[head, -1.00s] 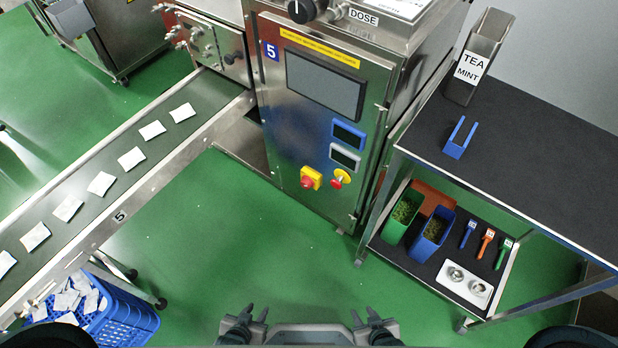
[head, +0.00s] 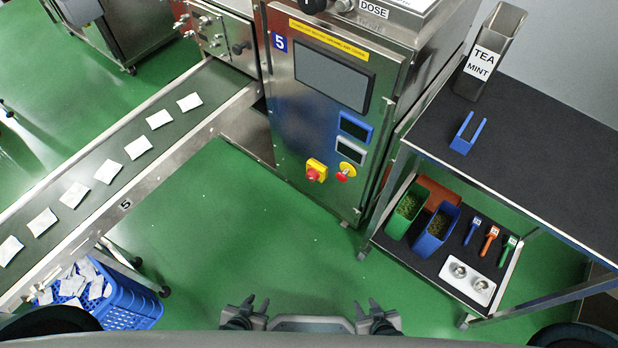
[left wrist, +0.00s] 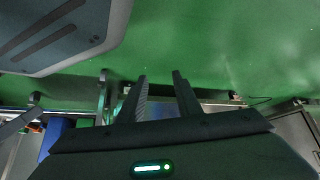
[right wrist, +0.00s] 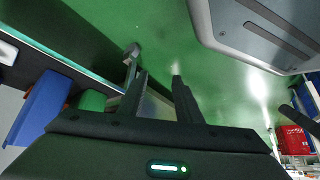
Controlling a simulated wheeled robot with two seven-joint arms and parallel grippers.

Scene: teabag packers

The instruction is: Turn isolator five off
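The machine cabinet marked 5 (head: 335,135) stands ahead in the head view, upper middle. Low on its front are two red-and-yellow controls side by side: a red knob on a square yellow plate (head: 316,170) and a red button on a round yellow base (head: 346,172). Neither has a readable label, and the knob's setting is too small to tell. My left gripper (head: 256,304) and right gripper (head: 370,308) are low at the bottom of the head view, well short of the cabinet. Both are open and empty; their fingers show apart in the wrist views (left wrist: 160,78) (right wrist: 160,78).
A conveyor (head: 125,205) with several teabags runs to the left, with a blue basket (head: 135,308) below its near end. A dark-topped cart (head: 540,130) with scoops and bins stands right. Green floor (head: 240,235) between me and the cabinet is clear.

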